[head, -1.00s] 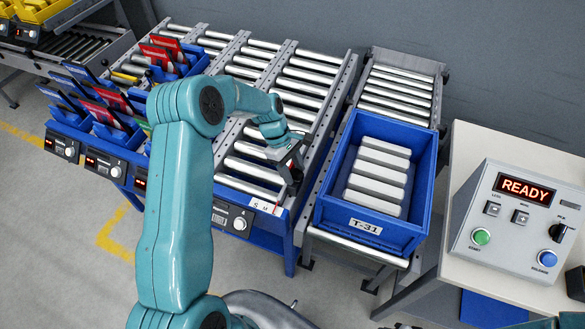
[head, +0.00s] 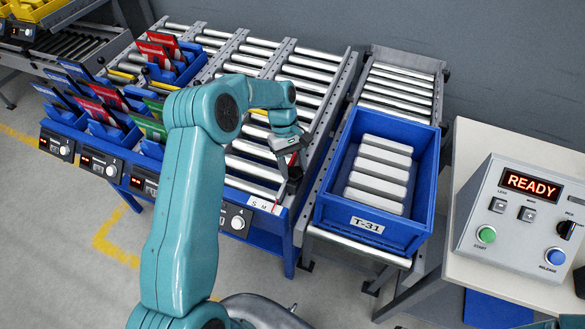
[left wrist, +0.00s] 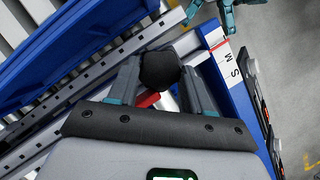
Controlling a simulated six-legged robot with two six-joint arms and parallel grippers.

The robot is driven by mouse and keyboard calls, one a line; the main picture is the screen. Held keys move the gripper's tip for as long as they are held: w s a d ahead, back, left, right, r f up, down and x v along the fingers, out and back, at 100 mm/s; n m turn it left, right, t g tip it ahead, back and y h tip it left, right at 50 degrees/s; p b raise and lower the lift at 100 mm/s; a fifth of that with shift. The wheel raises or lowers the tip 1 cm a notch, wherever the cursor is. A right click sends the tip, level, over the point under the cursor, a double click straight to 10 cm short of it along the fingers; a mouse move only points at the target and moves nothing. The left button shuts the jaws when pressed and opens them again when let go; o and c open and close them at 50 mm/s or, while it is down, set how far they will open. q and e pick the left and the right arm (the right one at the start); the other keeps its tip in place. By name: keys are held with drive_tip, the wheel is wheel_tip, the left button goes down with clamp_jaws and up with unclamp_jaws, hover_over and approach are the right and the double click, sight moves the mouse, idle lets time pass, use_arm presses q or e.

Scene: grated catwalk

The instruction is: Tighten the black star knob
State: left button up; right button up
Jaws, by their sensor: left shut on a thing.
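The black star knob (left wrist: 160,70) sits between the fingers of my left gripper in the left wrist view, with a finger against each side. The gripper (head: 292,172) is shut on it, pointing down at the front right corner of the roller conveyor. A red part (left wrist: 147,98) shows just below the knob in the wrist view. A white label strip with S and M (left wrist: 222,58) lies beside it on the blue rail. My right gripper cannot be made out.
A blue tote marked T-31 (head: 330,218) with several pale bars stands close to the right of the gripper. A control panel reading READY (head: 530,215) is farther right. Blue bins with coloured cards (head: 75,117) line the left side.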

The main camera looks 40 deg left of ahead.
use_arm(q)
drive_tip(key=m, duration=0.2)
drive_tip(key=m+g+y+b, duration=0.1)
drive_tip(key=m, duration=0.2)
drive_tip(key=shift+w+d, duration=0.1)
drive_tip(key=shift+w, duration=0.1)
drive_tip(key=shift+r, duration=0.1)
idle(0.5)
drive_tip(key=o, duration=1)
drive_tip(key=shift+o, duration=0.2)
